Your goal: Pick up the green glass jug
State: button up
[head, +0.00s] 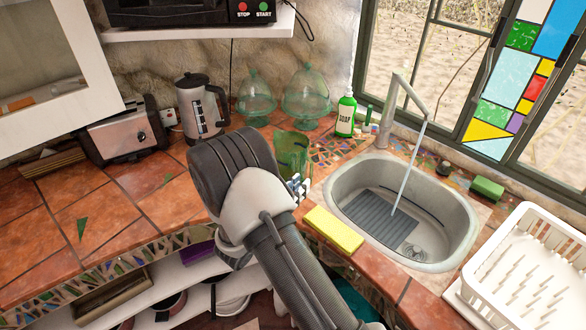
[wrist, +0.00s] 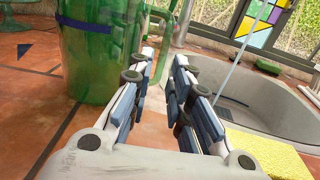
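The green glass jug (head: 292,150) stands on the tiled counter beside the sink, partly hidden behind my arm in the head view. In the wrist view, the jug (wrist: 88,55) fills the upper left, upright, with a blue band near its top and its handle on its right side. My gripper (wrist: 163,75) is open, its two blue-padded fingers apart with nothing held between them. The lower part of the jug's handle shows just beyond the gap between the fingertips. In the head view, my gripper (head: 299,188) is close in front of the jug and mostly hidden by my arm.
A yellow sponge (head: 333,229) lies at the counter's front edge, right of my gripper. The sink (head: 353,180) with its running tap is to the right. A soap bottle (head: 345,114) and glass domes (head: 306,98) stand behind the jug. A kettle (head: 201,108) stands farther left.

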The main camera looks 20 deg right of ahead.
aim_at(311, 183)
jog(key=b+x, duration=0.2)
jog(key=x, duration=0.4)
jog(key=shift+d, duration=0.3)
jog(key=shift+c, duration=0.5)
grip_shut()
